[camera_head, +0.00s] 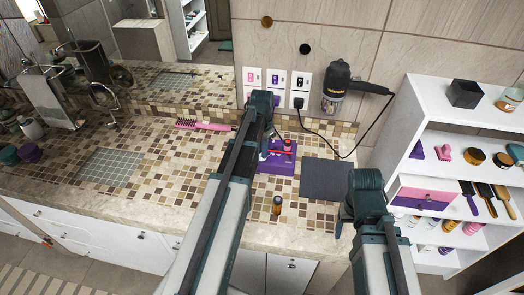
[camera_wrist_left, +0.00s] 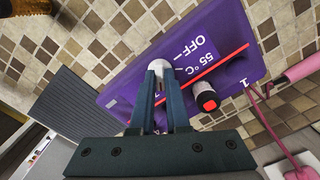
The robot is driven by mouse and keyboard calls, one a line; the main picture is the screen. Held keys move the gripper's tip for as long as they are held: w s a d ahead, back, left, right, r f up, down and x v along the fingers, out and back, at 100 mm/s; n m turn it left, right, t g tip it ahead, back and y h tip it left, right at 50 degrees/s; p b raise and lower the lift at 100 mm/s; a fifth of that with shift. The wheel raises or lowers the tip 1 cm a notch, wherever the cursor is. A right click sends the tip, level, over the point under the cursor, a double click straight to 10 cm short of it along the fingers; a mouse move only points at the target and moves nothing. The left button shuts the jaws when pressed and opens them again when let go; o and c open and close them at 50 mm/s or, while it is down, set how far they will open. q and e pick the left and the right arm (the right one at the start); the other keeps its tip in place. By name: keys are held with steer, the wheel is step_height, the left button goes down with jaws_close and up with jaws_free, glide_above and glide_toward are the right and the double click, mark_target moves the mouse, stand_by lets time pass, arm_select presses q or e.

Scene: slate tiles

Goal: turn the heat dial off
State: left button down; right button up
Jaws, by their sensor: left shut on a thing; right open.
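A purple panel (camera_head: 283,166) lies on the tiled counter; in the left wrist view the panel (camera_wrist_left: 222,30) carries white "OFF" and "55 °C" marks. My left gripper (camera_head: 265,154) reaches down to it. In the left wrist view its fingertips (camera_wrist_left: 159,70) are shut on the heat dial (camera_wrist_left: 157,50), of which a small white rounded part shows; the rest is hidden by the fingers. A thin red bar (camera_wrist_left: 225,60) slants across the panel from beside the fingers.
A dark grey mat (camera_head: 324,179) lies right of the panel. A pink brush (camera_head: 203,126) and a small amber bottle (camera_head: 277,204) are on the counter. A hair dryer (camera_head: 340,85) hangs on the wall, its cord trailing down. White shelves (camera_head: 418,150) stand at the right.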

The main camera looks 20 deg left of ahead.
arm_select(q)
steer(key=n, duration=1.9)
steer(key=shift+n, duration=2.9)
steer(key=c, duration=0.9)
jaws_free()
